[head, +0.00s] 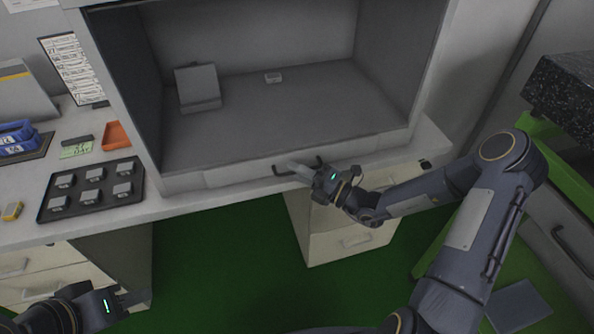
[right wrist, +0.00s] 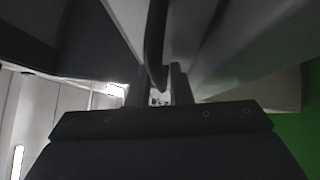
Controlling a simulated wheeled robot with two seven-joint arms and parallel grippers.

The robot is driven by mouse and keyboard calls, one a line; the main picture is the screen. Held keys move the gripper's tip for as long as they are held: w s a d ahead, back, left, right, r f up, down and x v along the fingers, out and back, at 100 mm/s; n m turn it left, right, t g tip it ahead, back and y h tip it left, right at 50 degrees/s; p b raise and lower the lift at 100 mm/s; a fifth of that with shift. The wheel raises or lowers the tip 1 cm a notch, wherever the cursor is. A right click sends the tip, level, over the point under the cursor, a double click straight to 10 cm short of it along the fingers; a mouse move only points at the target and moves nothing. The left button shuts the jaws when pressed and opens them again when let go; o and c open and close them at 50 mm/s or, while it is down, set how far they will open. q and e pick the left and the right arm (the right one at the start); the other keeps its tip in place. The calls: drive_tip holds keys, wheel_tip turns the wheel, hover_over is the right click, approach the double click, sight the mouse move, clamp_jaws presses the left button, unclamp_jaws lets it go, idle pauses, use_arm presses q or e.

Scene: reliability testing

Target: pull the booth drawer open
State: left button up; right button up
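The booth (head: 270,115) is a grey open-fronted box on the desk. The booth drawer (head: 235,177) is the low pale front along its bottom edge and looks shut. Its dark bar handle (head: 280,170) is partly hidden behind my right gripper (head: 298,168), whose fingers are at the handle. In the right wrist view the dark curved handle (right wrist: 157,45) runs between the two fingers of my right gripper (right wrist: 158,88), which stand apart with a small gap showing. My left gripper (head: 135,298) is low at the left, away from the drawer; its finger gap is unclear.
A black tray (head: 90,212) with several small grey blocks, an orange bin (head: 116,135) and blue bins (head: 18,140) stand on the desk at left. Green floor is free below.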

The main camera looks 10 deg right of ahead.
drive_tip(key=shift+w+a, duration=0.1)
drive_tip(key=shift+a, duration=0.05)
clamp_jaws()
